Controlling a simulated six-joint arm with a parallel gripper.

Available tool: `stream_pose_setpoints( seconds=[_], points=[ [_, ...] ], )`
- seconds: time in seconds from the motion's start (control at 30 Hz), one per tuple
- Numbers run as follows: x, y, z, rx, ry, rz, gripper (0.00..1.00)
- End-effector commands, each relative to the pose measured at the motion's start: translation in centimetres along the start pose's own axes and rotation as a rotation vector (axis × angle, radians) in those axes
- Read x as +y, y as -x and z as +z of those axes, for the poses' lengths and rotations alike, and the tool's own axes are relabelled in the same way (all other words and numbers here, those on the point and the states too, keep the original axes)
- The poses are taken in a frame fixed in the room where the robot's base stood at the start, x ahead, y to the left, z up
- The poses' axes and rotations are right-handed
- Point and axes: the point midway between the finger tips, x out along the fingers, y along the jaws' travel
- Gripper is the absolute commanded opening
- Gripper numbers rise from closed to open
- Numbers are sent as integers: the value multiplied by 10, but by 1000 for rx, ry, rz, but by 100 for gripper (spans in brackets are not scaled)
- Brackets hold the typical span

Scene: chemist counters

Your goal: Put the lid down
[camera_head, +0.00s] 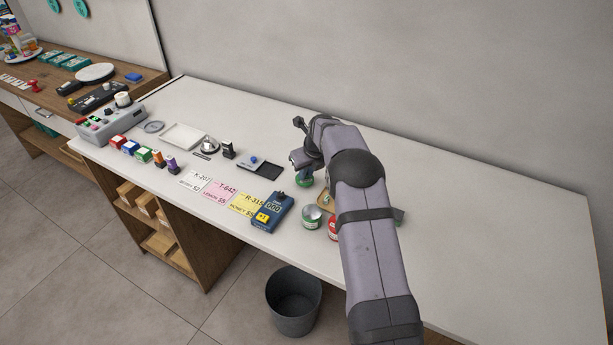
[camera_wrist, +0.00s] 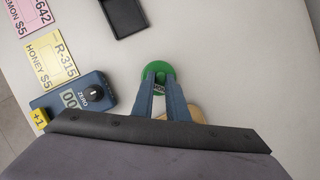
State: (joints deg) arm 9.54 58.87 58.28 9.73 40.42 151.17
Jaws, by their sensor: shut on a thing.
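A round green lid (camera_wrist: 157,70) with a raised middle shows in the wrist view. My gripper (camera_wrist: 158,80) has its two blue-grey fingers closed together on the lid's middle. In the head view the lid (camera_head: 304,183) shows as a green patch below my gripper, partly hidden by it. The lid is over or on the white counter (camera_head: 490,230); I cannot tell whether it touches. An open-looking green-banded jar (camera_head: 312,217) stands nearer the front edge, and a red jar (camera_head: 333,228) stands beside it, partly hidden by my arm.
A blue device with a dial (camera_wrist: 90,92) and a yellow price card (camera_wrist: 50,60) lie to the left. A black tray (camera_wrist: 124,15) is above-left. The counter right of the lid is clear in the wrist view.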

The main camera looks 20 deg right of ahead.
Motion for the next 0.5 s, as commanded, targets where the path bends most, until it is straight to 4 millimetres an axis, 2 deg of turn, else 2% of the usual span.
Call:
stream_pose_setpoints(
  seconds=[0.2, 0.5],
  points=[
    [1, -20, -9, 1, 0, 0, 0],
    [1, -22, -10, 0, 1, 0, 0]
  ],
)
